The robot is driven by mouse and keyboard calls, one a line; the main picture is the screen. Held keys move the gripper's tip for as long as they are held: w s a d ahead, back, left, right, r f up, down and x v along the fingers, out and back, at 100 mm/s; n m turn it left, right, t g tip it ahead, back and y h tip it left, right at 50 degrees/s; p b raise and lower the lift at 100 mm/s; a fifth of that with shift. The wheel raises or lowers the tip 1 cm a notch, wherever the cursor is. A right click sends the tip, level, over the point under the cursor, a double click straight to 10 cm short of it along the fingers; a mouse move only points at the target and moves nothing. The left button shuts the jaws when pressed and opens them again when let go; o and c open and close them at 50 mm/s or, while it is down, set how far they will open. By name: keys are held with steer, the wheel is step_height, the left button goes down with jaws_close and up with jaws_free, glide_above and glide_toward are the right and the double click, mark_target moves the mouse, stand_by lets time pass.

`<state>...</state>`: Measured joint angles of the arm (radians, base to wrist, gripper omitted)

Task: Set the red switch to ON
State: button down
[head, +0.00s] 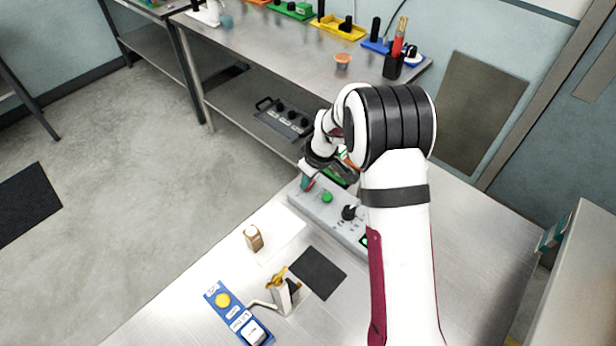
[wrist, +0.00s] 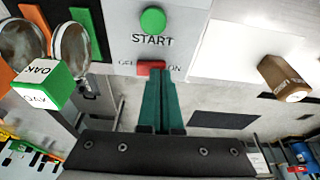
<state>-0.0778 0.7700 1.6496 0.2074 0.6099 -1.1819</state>
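The red switch (wrist: 150,68) is a small red piece on the grey control panel (wrist: 190,22), below the green START button (wrist: 153,20) in the wrist view. An OFF label, hard to read, is at its left and an ON label at its right. Which way it is set I cannot tell. My gripper (wrist: 160,74) has its teal fingers side by side with no clear gap, tips at the switch's lower right edge. Whether they touch it I cannot tell. In the head view my gripper (head: 307,184) is at the left end of the panel (head: 325,212); the switch is not clear there.
The panel also has a black knob (head: 349,212). A brown block (head: 253,238), a dark mat (head: 318,272) and a blue module with a yellow button (head: 222,300) lie in front. A green OAK-labelled block (wrist: 42,88) is at the left in the wrist view.

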steer(key=shift+d, duration=0.1)
steer(key=shift+w+d+r, duration=0.15)
steer(key=shift+w+d, duration=0.35)
steer(key=shift+w, duration=0.05)
steer(key=s+a+v, duration=0.1)
steer(key=a+v, duration=0.1)
steer(key=v, duration=1.1)
steer(key=shift+s+a+r, duration=0.2)
steer(key=shift+a+r, duration=0.05)
steer(key=shift+r, duration=0.1)
